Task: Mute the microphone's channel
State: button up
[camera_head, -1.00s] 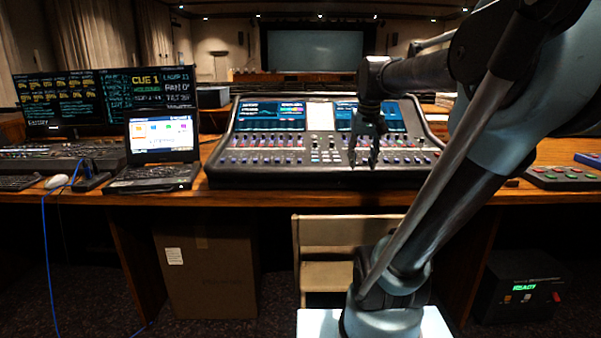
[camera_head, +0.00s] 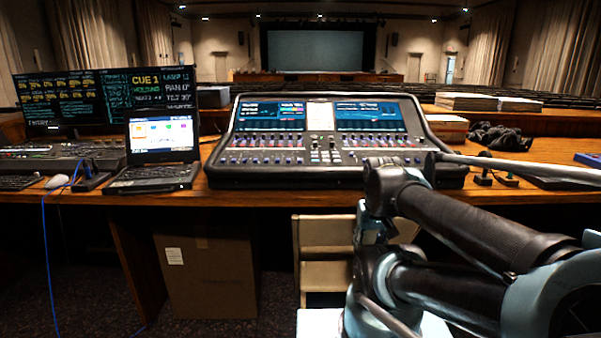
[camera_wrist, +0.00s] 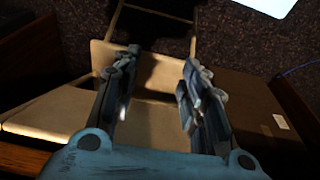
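The mixing desk (camera_head: 285,173) stands on the wooden table in the middle of the head view, with two lit screens and rows of knobs, buttons and faders (camera_head: 262,158). Its channel labels are too small to read, and I cannot make out a microphone. My gripper (camera_wrist: 159,65) is open and empty in the wrist view. My folded arm hides part of the desk's lower right front in the head view.
A laptop (camera_head: 160,137) and a monitor (camera_head: 42,98) stand left of the desk. Dark cloth (camera_head: 500,137) and paper stacks (camera_head: 467,101) lie to the right.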

grip_shut()
jog(key=shift+w+f, duration=0.2)
jog(key=shift+w, duration=0.25)
dwell(0.6)
